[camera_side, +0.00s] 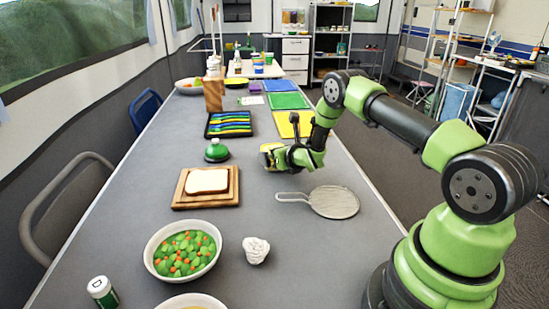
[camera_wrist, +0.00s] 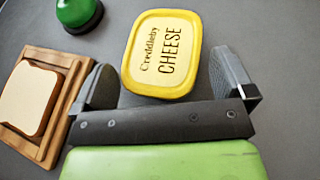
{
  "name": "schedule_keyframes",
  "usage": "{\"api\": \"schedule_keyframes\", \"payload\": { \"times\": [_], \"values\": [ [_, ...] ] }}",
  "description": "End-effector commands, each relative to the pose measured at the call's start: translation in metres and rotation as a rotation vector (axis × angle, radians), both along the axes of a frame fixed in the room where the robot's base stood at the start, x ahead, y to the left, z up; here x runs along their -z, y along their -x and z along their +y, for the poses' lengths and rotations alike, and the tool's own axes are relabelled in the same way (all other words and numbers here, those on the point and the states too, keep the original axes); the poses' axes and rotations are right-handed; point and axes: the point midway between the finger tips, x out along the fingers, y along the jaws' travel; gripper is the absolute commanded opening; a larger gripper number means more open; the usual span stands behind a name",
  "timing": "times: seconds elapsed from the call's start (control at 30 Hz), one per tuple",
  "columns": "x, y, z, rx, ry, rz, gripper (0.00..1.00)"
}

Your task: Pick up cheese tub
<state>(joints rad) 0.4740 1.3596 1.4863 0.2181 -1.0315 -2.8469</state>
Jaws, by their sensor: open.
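The cheese tub (camera_wrist: 161,54) is a yellow rounded box with a cream lid lettered "Creddleby CHEESE". In the wrist view it lies at the top middle, just ahead of and partly between my two dark fingertips. In the side view only a small yellow part of the tub (camera_side: 269,148) shows at the end of my gripper. My gripper (camera_wrist: 170,82) is open, with one finger left of the tub and one right of it. A gap shows on each side, and I see no contact. In the side view my gripper (camera_side: 279,158) is low over the table.
A bread slice on a wooden board (camera_side: 180,202) and a green-domed object (camera_side: 216,151) are left of my gripper. A mesh strainer (camera_side: 334,202) lies nearer the camera. A dark cutlery tray (camera_side: 212,132) and a yellow mat (camera_side: 284,128) lie beyond. A bowl of vegetables (camera_side: 149,247) stands in front.

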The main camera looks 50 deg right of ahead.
Motion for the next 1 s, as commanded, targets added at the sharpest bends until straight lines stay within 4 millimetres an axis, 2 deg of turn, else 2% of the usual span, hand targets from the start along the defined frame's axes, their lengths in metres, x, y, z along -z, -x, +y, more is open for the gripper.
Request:
{"api": "schedule_keyframes", "payload": {
  "times": [0.13,0.4,0.43,0.6,0.87,1.0],
  "values": [
    [0.004,-0.008,-0.003,0.0,-0.001,0.0,1.0],
    [0.004,-0.009,-0.004,0.0,0.0,0.001,1.0],
    [0.004,-0.009,-0.004,0.0,0.0,0.001,0.98],
    [0.004,-0.009,-0.004,0.0,0.0,0.001,0.61],
    [0.002,-0.01,-0.004,0.0,0.0,-0.001,0.61],
    [-0.006,-0.01,-0.004,0.0,0.001,-0.003,0.61]
  ]
}}
